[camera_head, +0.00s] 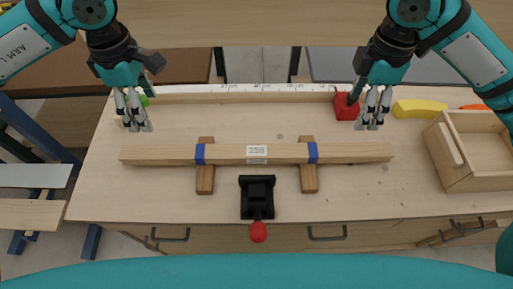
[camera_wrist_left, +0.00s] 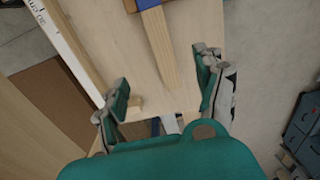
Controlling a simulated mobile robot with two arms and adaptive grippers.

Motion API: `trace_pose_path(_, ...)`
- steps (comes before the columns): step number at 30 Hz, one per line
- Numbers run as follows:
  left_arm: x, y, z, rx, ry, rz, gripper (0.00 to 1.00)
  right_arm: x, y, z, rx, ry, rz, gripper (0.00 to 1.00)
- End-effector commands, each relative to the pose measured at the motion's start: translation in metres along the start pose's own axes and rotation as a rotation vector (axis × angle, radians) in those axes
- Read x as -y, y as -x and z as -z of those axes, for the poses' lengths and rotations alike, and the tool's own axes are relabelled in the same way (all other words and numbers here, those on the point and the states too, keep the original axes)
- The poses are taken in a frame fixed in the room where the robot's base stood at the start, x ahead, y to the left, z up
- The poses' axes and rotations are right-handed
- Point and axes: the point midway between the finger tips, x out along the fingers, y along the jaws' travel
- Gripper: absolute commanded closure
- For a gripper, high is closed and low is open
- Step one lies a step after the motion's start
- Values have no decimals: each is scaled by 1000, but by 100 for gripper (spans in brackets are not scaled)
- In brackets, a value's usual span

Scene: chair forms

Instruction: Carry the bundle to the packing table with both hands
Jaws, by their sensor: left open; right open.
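The bundle (camera_head: 225,154) is a long set of pale wooden strips with two blue bands and a white label. It lies level across two short brown wooden supports on the workbench (camera_head: 150,203). My left gripper (camera_head: 138,128) is open and empty near the bundle's left end, appearing behind it in the head view. In the left wrist view the bundle's end (camera_wrist_left: 157,40) shows between the spread fingers of this gripper (camera_wrist_left: 163,75); contact cannot be seen. My right gripper (camera_head: 371,127) is open and empty behind the bundle's right end. I cannot tell which surface is the packing table.
A black device with a red knob (camera_head: 258,232) stands in front of the bundle. A red block (camera_head: 345,107) is beside my right gripper, with a yellow object (camera_head: 419,108) and a wooden box (camera_head: 462,176) further right. Blue-legged furniture with a pale board (camera_head: 35,175) stands left.

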Motion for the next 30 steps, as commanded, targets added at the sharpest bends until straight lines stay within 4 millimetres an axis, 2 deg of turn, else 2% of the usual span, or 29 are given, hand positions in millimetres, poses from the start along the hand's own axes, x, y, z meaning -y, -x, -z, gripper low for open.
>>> trace_pose_path(7,0,-1,-1,3,-1,2,30,0,-1,0,-1,-1,0,30)
trace_pose_path(11,1,-10,-1,2,-1,4,30,0,-9,0,-1,-1,2,30)
trace_pose_path(17,2,-42,-2,3,-2,7,30,1,-42,0,0,-2,4,30)
trace_pose_path(30,1,-129,-2,4,-1,5,30,0,-129,0,0,-2,3,30)
